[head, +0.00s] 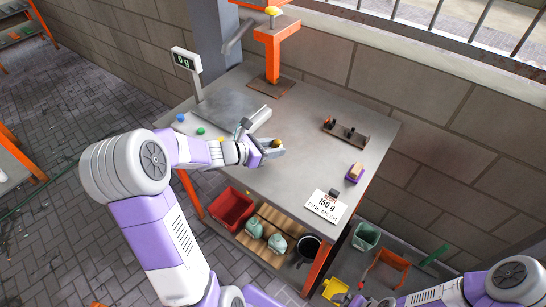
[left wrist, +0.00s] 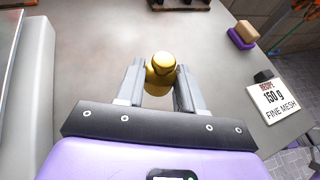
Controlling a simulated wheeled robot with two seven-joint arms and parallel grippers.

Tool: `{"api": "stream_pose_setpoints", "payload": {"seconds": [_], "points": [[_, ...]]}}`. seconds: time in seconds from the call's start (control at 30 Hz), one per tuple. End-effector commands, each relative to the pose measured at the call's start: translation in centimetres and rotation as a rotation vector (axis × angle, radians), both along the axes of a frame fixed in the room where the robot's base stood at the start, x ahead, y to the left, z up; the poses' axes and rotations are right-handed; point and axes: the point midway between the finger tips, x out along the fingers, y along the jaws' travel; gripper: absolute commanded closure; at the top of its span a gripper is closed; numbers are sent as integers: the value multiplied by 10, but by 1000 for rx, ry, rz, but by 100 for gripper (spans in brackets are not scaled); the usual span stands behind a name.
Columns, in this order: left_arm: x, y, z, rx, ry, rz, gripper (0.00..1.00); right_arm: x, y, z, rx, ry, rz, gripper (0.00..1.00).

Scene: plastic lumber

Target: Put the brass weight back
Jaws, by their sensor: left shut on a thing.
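My left gripper (head: 276,148) is over the grey table, shut on the brass weight (head: 277,143). In the left wrist view the brass weight (left wrist: 162,70), with its round knob on top, is upright between the two fingers of the left gripper (left wrist: 160,88). A small wooden rack (head: 345,132) with dark weights stands farther right on the table; its edge shows at the top of the left wrist view (left wrist: 180,5). The scale has a display reading 0 g (head: 186,60). My right gripper (head: 352,299) is low at the bottom edge, small and unclear.
A recipe card reading 150 g, fine mesh (head: 326,206) and a purple-and-tan block (head: 354,173) are near the table's right side. An orange press-like stand (head: 273,50) rises at the back. The table between weight and rack is clear. Bins (head: 232,209) sit below.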

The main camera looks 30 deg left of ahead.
Motion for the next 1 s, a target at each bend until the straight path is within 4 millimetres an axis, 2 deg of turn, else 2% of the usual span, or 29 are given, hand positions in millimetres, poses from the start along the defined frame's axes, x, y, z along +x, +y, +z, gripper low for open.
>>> {"api": "stream_pose_setpoints", "payload": {"seconds": [0.03, 0.13, 0.57, 0.6, 0.7, 0.77, 1.0], "points": [[0, 0, -14, -3, 2, 2, 100, 0, 0, -9, 0, 0, 0, 0], [0, 0, -25, -2, 0, 0, 100, 0, 0, -14, 0, 0, 0, 0], [0, 0, -31, 0, -2, 0, 100, 0, 0, -17, 0, 0, 0, 0], [0, 0, -32, 0, 0, 0, 61, 0, 0, -17, 0, 0, 0, 0], [0, 0, -30, 0, 0, 0, 46, 0, 0, -16, 0, 0, 0, 0], [0, 0, -30, 0, 0, 0, 37, 0, 0, -16, 0, 0, 0, 0], [0, 0, -30, 0, 0, 0, 37, 0, 0, -16, 0, 0, 0, 0]]}}
